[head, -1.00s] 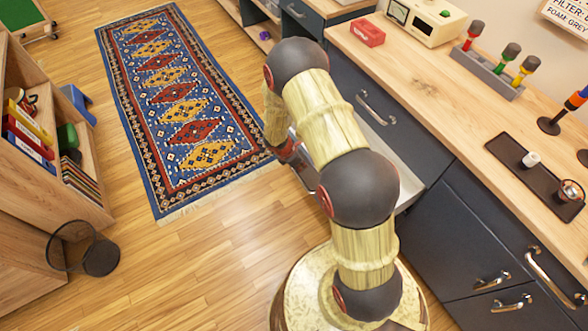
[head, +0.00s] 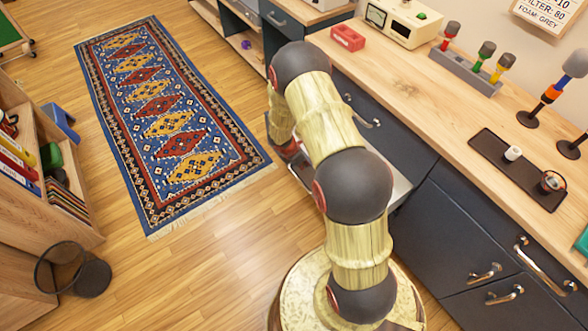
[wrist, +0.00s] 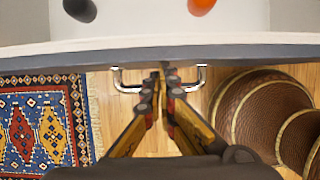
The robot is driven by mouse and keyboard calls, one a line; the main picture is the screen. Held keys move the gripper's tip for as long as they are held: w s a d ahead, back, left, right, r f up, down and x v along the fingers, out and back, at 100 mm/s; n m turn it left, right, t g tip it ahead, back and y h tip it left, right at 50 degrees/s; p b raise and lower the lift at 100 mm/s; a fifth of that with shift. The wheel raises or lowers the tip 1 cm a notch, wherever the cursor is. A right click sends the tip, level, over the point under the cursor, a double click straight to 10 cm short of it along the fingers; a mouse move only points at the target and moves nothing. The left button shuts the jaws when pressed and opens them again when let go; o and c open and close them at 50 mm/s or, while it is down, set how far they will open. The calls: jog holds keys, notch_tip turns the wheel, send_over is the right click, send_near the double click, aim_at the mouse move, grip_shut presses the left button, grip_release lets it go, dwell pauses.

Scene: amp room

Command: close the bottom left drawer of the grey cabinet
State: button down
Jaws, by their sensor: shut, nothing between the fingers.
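The grey cabinet (head: 450,222) runs under the wooden counter at the right in the head view. Its open drawer (head: 401,188) stands out low behind my arm, which hides most of it. In the wrist view, the drawer's front edge (wrist: 240,52) crosses the picture, with its pale inside above. The drawer's bar handle (wrist: 201,79) projects from the outer side of the front. My gripper (wrist: 163,76) is shut and empty, with its fingertips at the middle of the handle; I cannot tell whether they touch it.
A dark object (wrist: 80,9) and an orange object (wrist: 201,5) lie in the drawer. A patterned rug (head: 165,115) and clear wooden floor lie to the left. Other cabinet fronts look shut.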

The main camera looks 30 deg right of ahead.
jog(key=d+p, duration=0.5)
jog(key=d, duration=1.7)
jog(key=shift+w+p, duration=0.35)
jog(key=shift+w, duration=0.05)
